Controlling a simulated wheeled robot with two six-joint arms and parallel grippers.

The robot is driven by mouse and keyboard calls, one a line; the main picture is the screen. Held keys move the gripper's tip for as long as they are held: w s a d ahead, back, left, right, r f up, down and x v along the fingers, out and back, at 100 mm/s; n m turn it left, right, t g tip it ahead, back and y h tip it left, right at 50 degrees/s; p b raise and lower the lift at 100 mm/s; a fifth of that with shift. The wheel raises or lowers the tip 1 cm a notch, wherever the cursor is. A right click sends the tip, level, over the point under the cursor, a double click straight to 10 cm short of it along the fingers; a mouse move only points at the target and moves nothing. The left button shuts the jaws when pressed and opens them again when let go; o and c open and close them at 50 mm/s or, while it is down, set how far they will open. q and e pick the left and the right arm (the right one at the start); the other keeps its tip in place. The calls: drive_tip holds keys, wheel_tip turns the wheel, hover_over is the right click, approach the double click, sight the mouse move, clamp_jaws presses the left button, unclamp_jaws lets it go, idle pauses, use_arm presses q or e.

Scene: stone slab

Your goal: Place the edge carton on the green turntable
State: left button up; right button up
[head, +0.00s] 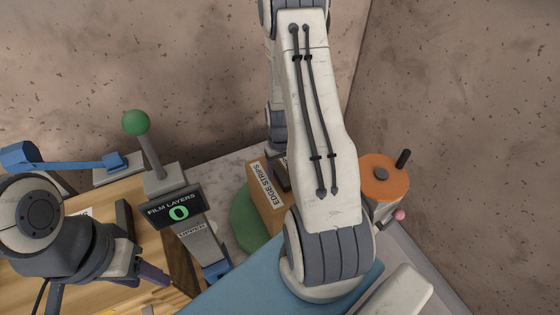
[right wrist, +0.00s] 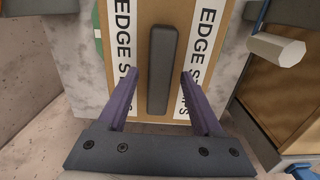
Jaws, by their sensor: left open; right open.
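The edge carton (head: 267,198) is a brown box labelled EDGE STRIPS. In the head view it stands over the green turntable (head: 243,222), whose left part shows beside it; my right arm hides the rest. In the right wrist view the carton (right wrist: 146,104) has two white label strips and a dark handle (right wrist: 162,70) between them. My right gripper (right wrist: 160,74) is open, its purple fingers on either side of the handle with gaps showing. A green edge (right wrist: 98,32) of the turntable shows at the left. My left gripper (head: 104,285) is open and empty at lower left.
A FILM LAYERS display (head: 176,208) reading 0 and a green-knobbed lever (head: 136,123) stand left of the turntable. A blue lever (head: 70,160) lies further left. An orange-topped drum (head: 384,178) with a black crank handle is on the right. Stone walls close off the back.

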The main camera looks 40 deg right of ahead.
use_arm(q)
drive_tip(key=shift+f+b, duration=0.75)
drive_tip(key=shift+f, duration=0.05)
use_arm(e)
wheel_tip(320, 180, up, 12)
